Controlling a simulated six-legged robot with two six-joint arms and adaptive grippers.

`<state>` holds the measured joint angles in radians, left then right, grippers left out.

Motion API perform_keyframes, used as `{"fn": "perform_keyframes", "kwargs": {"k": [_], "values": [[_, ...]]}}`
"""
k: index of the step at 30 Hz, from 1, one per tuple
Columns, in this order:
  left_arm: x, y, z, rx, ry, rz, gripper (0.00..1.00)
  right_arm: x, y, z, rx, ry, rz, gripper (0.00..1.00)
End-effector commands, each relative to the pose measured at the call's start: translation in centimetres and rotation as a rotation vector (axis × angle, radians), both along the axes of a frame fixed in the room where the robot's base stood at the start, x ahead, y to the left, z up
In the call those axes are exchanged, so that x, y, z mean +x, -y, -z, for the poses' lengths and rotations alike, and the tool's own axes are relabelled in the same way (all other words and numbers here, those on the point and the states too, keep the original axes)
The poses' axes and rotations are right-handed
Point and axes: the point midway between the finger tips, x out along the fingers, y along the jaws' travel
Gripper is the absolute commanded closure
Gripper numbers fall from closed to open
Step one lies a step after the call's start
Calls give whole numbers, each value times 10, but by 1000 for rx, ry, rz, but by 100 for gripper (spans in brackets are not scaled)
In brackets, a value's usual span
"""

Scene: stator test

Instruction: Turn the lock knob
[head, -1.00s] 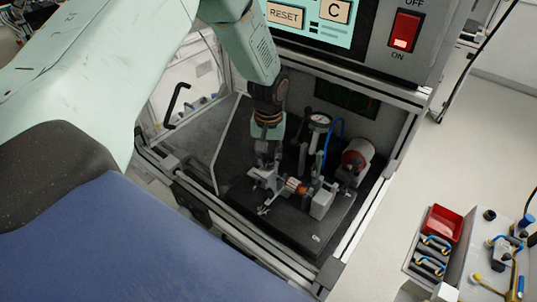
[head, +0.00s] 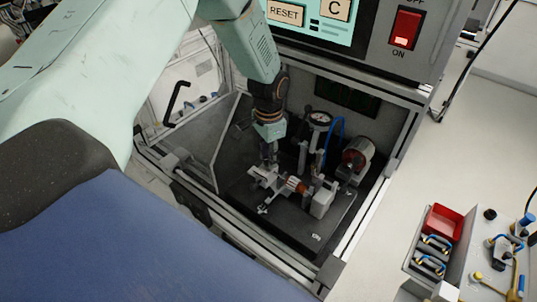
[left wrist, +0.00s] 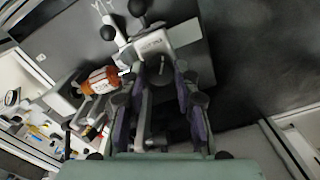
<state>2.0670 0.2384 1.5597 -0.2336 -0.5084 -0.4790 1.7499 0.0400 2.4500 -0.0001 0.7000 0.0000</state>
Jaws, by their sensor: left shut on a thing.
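My left gripper (head: 267,165) reaches down into the open test chamber from above. It is shut at the grey clamp fixture (head: 261,178) on the dark base plate. My right gripper is not in view.
A dial gauge (head: 319,118) with a blue hose and a red-grey cylinder (head: 357,154) stand close behind and right of the stator. Chamber walls and the front frame enclose the space. A red bin (head: 443,223) stands outside on the right.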

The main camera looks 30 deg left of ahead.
Motion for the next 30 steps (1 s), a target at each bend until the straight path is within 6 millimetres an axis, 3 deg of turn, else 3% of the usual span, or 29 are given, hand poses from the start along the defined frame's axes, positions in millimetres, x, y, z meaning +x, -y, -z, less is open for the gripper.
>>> {"fn": "perform_keyframes", "kwargs": {"k": [9,26,27,30], "values": [[2,0,-2,1,7,128,100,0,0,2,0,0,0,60],[3,0,-2,1,9,159,100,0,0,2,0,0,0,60],[3,0,-2,1,9,159,69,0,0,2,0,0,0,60],[3,0,-2,1,7,159,61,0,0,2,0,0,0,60]]}}
